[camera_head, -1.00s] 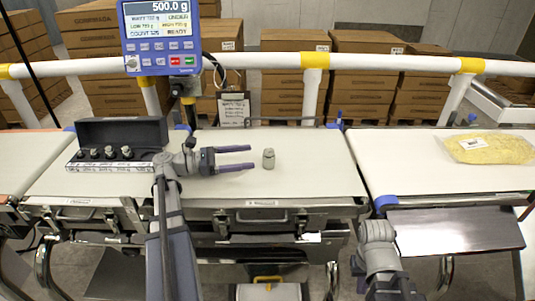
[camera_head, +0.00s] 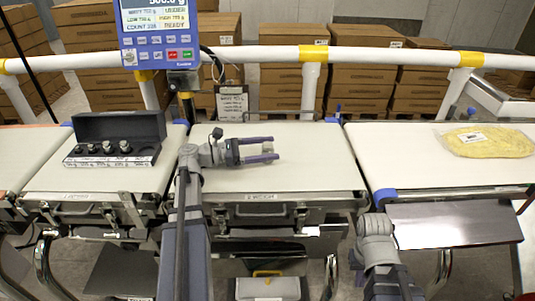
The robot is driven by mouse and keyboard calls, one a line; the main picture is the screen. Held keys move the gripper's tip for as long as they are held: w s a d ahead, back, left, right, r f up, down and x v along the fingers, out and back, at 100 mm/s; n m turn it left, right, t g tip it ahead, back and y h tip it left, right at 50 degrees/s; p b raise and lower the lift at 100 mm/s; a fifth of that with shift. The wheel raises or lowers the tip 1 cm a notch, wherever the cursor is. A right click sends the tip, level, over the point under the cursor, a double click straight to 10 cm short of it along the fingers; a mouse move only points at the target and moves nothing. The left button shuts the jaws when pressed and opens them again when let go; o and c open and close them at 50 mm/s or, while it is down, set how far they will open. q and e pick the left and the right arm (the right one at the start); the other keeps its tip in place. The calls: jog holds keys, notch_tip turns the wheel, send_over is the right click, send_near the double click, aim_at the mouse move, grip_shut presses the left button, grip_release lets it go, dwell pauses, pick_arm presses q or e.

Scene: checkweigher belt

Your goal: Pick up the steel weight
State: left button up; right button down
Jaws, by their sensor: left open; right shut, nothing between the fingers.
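The steel weight (camera_head: 267,148) is a small grey cylinder standing on the middle white belt (camera_head: 310,170). My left gripper (camera_head: 276,148) reaches in from the left with its two purple fingers open. The weight is between the fingers, near their tips, and partly hidden by them. I cannot tell whether a finger touches it. My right arm shows at the lower right, but its gripper is not visible.
A black open case (camera_head: 120,126) with several smaller weights stands on the left belt. A blue weighing display (camera_head: 158,36) stands behind it. A bag of yellow contents (camera_head: 490,143) lies on the right belt. A white rail (camera_head: 370,56) runs across the back.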

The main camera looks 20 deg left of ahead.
pick_arm(q)
jog(key=shift+w+d, duration=0.1)
jog(key=shift+d, duration=0.05)
grip_shut()
dwell(0.6)
dwell(0.4)
